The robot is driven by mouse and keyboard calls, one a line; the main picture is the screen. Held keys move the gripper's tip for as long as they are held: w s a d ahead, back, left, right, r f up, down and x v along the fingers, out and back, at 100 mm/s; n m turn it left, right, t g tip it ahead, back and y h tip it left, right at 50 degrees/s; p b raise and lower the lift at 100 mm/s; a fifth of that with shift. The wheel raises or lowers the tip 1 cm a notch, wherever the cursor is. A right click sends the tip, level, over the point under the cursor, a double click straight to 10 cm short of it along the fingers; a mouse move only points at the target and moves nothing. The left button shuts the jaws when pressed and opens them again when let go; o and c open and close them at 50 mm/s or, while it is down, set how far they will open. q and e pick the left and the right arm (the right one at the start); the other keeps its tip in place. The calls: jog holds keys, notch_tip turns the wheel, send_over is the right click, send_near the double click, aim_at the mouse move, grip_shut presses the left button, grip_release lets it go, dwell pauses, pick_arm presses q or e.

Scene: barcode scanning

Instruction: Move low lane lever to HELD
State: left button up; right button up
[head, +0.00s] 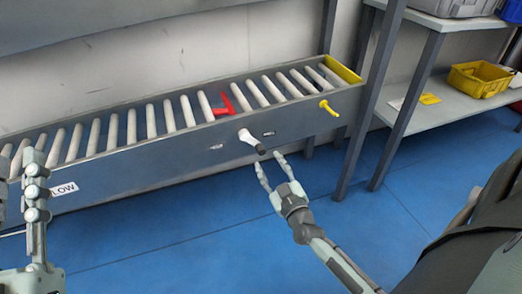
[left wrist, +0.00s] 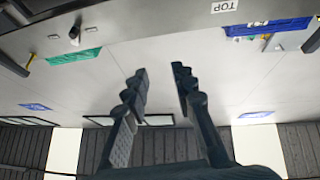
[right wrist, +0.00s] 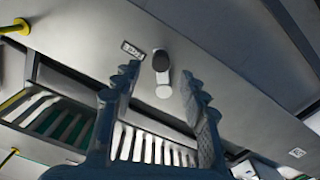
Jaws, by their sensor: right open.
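The low lane (head: 130,165), a grey roller conveyor with a "LOW" label (head: 64,190), runs along the wall. Its lever (head: 247,138) is a white arm with a dark knob on the front side panel, tilted down to the right. Small marks sit on the panel on either side of it. My right gripper (head: 271,168) is open and empty, just below and right of the knob. In the right wrist view the dark knob (right wrist: 161,60) shows between the open fingertips (right wrist: 158,75); I cannot tell whether they touch it. My left gripper (left wrist: 160,70) is open and empty, away from the lever.
A red piece (head: 224,106) sits among the rollers. A yellow end stop (head: 341,69) and a small yellow handle (head: 329,107) are at the lane's right end. Grey posts (head: 370,100) and a shelf with a yellow bin (head: 480,79) stand to the right. Blue floor (head: 200,220) is clear.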

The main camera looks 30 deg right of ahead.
aim_at(262, 152)
jog(key=b+x, duration=0.1)
jog(key=x, duration=0.4)
jog(key=shift+w, duration=0.25)
pick_arm(q)
jog(key=shift+s+a+r+t+h, duration=0.2)
jog(key=shift+s+a+r+t, duration=0.1)
jog(key=shift+r+t, duration=0.25)
jog(key=shift+s+a+r+t+h, duration=0.2)
jog(key=shift+s+r+t, duration=0.1)
jog(key=shift+r+t, duration=0.2)
pick_arm(e)
jog(key=shift+w+d, duration=0.15)
jog(key=shift+w, duration=0.6)
jog(key=shift+c, duration=0.6)
